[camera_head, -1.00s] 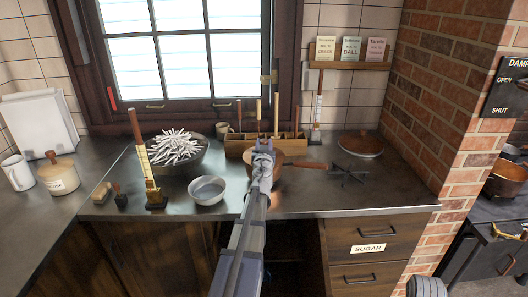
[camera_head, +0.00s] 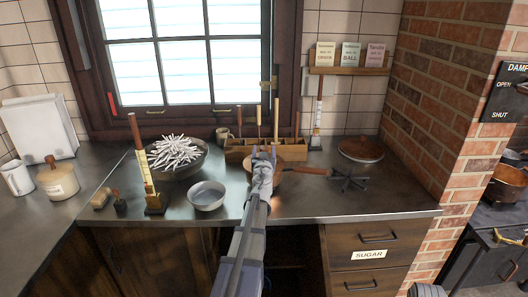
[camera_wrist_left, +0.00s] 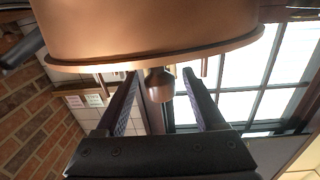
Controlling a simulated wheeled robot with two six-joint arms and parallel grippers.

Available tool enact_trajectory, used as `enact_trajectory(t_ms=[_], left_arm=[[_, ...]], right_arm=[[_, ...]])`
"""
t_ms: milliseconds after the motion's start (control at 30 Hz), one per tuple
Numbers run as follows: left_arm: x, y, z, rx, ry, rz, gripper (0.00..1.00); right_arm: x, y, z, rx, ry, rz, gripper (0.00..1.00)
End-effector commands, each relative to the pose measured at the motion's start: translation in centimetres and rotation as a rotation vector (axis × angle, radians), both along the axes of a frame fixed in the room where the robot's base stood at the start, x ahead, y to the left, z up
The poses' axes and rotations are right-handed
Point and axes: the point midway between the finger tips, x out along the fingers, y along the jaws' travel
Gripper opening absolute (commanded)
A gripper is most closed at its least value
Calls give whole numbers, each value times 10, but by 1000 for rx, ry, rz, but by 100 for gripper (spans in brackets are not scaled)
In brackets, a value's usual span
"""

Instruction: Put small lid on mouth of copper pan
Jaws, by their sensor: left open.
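The copper pan (camera_head: 279,181) stands on the counter, partly hidden behind my left gripper (camera_head: 263,153). Its wooden handle points right. In the left wrist view, which is upside down, the copper pan wall (camera_wrist_left: 150,28) and rim fill the top.
A larger brown lid (camera_head: 361,149) lies at the back right, near a black trivet (camera_head: 349,179). A wooden tool box (camera_head: 290,152) stands behind the pan. A metal bowl (camera_head: 207,196) and a bowl of white sticks (camera_head: 175,153) are left.

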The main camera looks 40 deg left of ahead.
Motion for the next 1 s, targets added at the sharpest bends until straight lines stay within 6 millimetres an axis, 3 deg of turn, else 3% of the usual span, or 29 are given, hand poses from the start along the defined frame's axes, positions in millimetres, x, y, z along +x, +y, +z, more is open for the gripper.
enact_trajectory(t_ms=[267,733,1000], left_arm=[[-16,-12,3,0,0,0,71],[-89,-65,3,0,0,0,71],[-97,-72,3,0,0,0,71]], right_arm=[[0,0,3,0,0,0,52],[0,0,3,0,0,0,52],[0,0,3,0,0,0,52]])
